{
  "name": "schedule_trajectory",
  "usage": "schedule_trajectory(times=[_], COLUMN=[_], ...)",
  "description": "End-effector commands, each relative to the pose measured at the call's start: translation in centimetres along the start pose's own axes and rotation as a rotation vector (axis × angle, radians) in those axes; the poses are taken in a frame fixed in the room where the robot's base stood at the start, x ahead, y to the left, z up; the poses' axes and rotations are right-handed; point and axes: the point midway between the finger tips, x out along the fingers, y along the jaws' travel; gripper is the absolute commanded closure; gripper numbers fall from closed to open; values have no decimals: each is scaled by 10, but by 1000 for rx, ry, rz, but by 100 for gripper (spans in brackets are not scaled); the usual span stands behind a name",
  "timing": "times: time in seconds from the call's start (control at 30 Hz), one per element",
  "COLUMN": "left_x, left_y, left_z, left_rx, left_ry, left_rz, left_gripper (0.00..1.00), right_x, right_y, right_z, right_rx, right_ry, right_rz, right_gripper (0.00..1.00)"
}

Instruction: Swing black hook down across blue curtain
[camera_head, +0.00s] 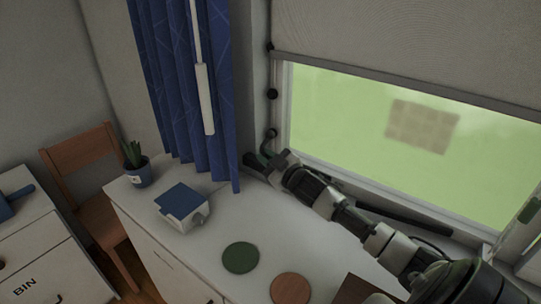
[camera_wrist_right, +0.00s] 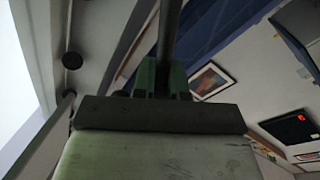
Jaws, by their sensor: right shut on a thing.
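The blue curtain (camera_head: 187,75) hangs left of the window in the head view; part of it also shows in the wrist view (camera_wrist_right: 222,32). My right gripper (camera_head: 262,160) reaches in from the lower right, beside the curtain's right edge near its lower end. In the wrist view its green fingers (camera_wrist_right: 161,80) are shut on a dark bar (camera_wrist_right: 170,35), which looks like the black hook. The bar runs up and away from the fingers. In the head view the hook is hard to tell from the dark gripper. My left gripper is not in view.
A white wand (camera_head: 205,100) hangs before the curtain. Black beads (camera_head: 272,94) hang beside the window. The white counter (camera_head: 205,235) holds a potted plant (camera_head: 139,172), a blue-topped box (camera_head: 182,205), a green disc (camera_head: 240,257) and a brown disc (camera_head: 291,288). A chair (camera_head: 82,150) stands left.

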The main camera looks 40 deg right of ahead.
Motion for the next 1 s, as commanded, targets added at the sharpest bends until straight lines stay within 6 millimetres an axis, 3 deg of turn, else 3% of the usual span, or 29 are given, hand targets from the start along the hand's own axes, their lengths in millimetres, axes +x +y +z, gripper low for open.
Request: schedule_trajectory(times=[0.23,0.27,0.4,0.77,1.0], left_x=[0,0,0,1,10], left_y=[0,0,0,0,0], left_z=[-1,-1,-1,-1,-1], left_rx=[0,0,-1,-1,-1], left_ry=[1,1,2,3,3], left_rz=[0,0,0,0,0], left_gripper=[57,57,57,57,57], right_x=[0,0,0,-4,-40], right_y=[-1,-1,0,0,-2], right_z=[0,0,0,1,3], right_rx=[0,0,1,2,2], right_ry=[-1,-1,-1,-1,-3], right_rz=[-1,-1,-1,-1,-4], right_gripper=[100,84,63,63,63])
